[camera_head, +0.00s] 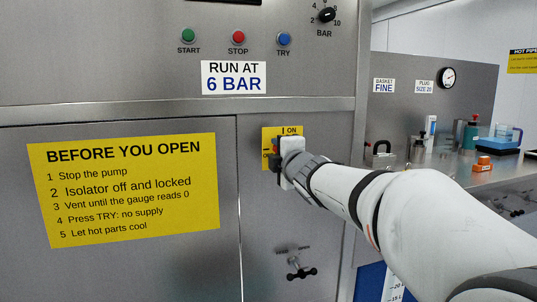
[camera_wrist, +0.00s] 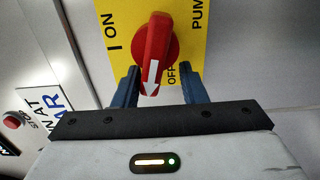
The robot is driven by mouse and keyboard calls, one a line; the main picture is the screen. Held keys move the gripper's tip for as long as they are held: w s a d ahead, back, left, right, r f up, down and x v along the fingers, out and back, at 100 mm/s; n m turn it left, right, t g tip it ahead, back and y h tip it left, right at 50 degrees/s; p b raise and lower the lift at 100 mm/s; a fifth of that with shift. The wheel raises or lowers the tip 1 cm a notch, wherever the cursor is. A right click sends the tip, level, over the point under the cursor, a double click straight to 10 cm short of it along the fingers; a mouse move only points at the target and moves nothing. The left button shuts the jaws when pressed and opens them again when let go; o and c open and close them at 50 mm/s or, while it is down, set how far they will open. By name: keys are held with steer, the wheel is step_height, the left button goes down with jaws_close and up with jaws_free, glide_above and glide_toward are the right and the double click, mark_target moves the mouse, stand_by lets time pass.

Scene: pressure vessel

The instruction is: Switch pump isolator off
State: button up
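The pump isolator is a red rotary handle (camera_wrist: 156,50) with a white arrow, on a yellow plate (camera_wrist: 104,24) marked I ON, OFF and PUMP. In the wrist view the arrow points down the picture, its tip close beside OFF and away from I ON. My gripper (camera_wrist: 160,88) is open, with its two dark fingers on either side of the handle's arrow end. The left finger is close to the handle; a wider gap shows at the right finger. In the head view my gripper (camera_head: 280,150) is at the yellow plate (camera_head: 268,134) and hides most of the handle.
START (camera_head: 188,36), STOP (camera_head: 238,37) and TRY (camera_head: 284,39) buttons sit above on the steel panel. A black valve handle (camera_head: 301,273) sticks out below the isolator. A padlock (camera_head: 381,147) and bottles stand on the bench to the right.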

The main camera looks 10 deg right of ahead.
steer(key=shift+s, duration=0.1)
steer(key=s+d+p, duration=0.1)
steer(key=s, duration=0.6)
steer(key=shift+s+d+p, duration=0.15)
steer(key=shift+s+p, duration=0.15)
steer(key=shift+p, duration=0.05)
